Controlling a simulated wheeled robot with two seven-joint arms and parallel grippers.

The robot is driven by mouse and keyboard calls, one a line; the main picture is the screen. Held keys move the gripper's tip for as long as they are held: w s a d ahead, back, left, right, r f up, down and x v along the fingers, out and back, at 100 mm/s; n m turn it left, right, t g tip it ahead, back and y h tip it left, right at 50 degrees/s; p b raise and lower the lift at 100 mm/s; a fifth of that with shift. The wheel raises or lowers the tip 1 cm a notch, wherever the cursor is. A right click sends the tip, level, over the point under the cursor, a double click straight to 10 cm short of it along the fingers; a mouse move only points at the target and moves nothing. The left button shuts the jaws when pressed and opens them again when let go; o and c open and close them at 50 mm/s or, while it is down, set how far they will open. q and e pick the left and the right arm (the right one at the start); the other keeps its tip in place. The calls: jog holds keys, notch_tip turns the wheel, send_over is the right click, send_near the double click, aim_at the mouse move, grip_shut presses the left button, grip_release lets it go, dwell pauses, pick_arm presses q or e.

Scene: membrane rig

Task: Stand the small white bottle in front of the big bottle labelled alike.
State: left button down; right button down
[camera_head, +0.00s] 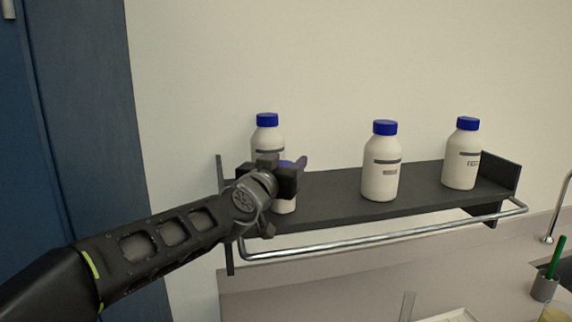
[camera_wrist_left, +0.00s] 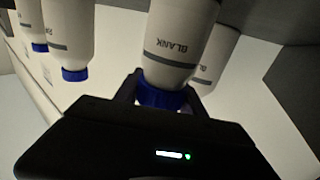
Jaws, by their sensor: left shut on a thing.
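My left gripper (camera_head: 282,180) is shut on the blue cap (camera_wrist_left: 160,95) of the small white bottle (camera_head: 285,205). Its label reads BLANK in the left wrist view (camera_wrist_left: 178,45), where it appears upside down. The bottle is upright in front of the left big bottle (camera_head: 267,136), whose label is hidden by my gripper. I cannot tell whether the small bottle touches the shelf. The middle big bottle (camera_head: 381,175) and the right big bottle (camera_head: 461,165) have blue caps and labels too small to read surely. My right gripper is not in view.
The dark wall shelf (camera_head: 335,195) has a metal rail (camera_head: 400,236) along its front and raised end plates. Shelf room is free between the left and middle bottles. Below right are a grey cup (camera_head: 544,288) with a green stick and a pale tray (camera_head: 455,315).

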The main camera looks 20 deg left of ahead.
pick_arm(q)
jog(key=c, duration=0.7)
grip_release()
jog(key=shift+a, duration=0.1)
jog(key=s, duration=0.8)
jog(key=s+b, duration=0.1)
jog(key=s, duration=0.3)
jog(key=shift+d+r, duration=0.1)
jog(key=shift+d, duration=0.25)
